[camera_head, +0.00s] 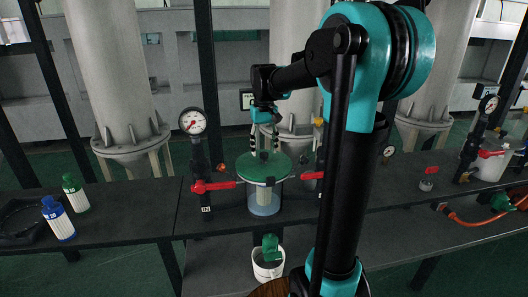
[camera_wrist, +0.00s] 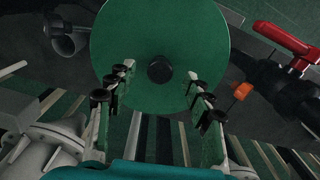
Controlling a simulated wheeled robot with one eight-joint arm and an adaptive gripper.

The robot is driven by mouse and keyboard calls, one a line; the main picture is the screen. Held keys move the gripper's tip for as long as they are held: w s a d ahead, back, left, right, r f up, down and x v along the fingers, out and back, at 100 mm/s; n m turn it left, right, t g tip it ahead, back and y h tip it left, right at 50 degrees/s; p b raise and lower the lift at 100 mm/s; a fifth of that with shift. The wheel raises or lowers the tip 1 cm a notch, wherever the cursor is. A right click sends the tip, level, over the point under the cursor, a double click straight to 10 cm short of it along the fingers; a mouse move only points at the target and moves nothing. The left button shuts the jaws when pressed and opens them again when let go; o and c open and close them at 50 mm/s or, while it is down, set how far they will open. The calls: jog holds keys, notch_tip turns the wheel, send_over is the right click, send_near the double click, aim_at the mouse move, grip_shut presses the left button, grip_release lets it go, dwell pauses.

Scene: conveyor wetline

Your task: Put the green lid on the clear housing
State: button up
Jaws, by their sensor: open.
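The green lid (camera_head: 258,168) is a round disc at the top of the clear housing (camera_head: 264,208), in line with it. I cannot tell whether its rim is fully seated. A pale upright cartridge shows through the housing wall. My gripper (camera_head: 265,155) points down just above the lid. In the wrist view the lid (camera_wrist: 160,28) fills the upper middle, with a black knob (camera_wrist: 160,69) at its centre. My gripper (camera_wrist: 157,78) is open there, its fingers apart on the left and right of the knob, with nothing held.
Red-handled valves (camera_head: 212,187) flank the housing, with a pressure gauge (camera_head: 192,121) at left. Blue (camera_head: 59,220) and green-capped (camera_head: 76,194) bottles stand at far left. A white bucket (camera_head: 267,265) with something green sits below.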

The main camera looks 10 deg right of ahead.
notch_tip(320, 180, up, 10)
jog(key=shift+r, duration=0.15)
jog(key=shift+s, duration=0.1)
dwell(0.4)
